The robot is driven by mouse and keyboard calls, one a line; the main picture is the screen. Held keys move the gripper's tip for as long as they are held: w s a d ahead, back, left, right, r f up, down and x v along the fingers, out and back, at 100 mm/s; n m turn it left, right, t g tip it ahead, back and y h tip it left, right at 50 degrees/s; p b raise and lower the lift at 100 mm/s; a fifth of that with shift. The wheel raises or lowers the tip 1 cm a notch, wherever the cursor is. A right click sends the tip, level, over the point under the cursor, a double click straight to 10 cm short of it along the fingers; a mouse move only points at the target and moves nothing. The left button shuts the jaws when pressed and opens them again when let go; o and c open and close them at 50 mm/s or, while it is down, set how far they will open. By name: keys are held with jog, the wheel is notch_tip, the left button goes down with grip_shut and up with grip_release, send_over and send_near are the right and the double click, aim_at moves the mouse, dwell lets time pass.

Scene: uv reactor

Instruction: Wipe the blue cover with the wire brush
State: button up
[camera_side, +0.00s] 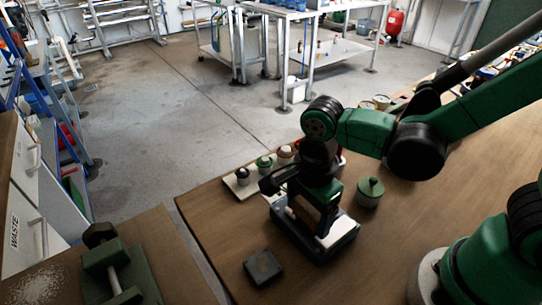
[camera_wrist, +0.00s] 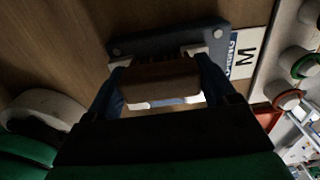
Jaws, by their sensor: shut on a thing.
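My gripper (camera_side: 308,208) points down over the blue cover (camera_side: 340,246) on the wooden bench. It is shut on the wire brush, whose brown wooden block (camera_side: 303,212) shows between the fingers. In the wrist view the brush block (camera_wrist: 165,88) lies across between both fingers of my gripper (camera_wrist: 163,80). Dark bristles show at its far edge, against a bright opening. The blue cover (camera_wrist: 130,44) lies beyond it with small round bolts at its corners. The brush is low over the cover; whether the bristles touch it I cannot tell.
A dark block (camera_side: 263,268) sits near the bench's front edge. A green lidded pot (camera_side: 370,190) stands right of the cover. A pale tray (camera_side: 236,189) with several knobbed pieces lies behind. A green vise (camera_side: 120,275) is on a separate bench at the left. Bare bench lies right.

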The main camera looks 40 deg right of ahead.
aim_at(310, 207)
jog(key=shift+r, duration=4.1)
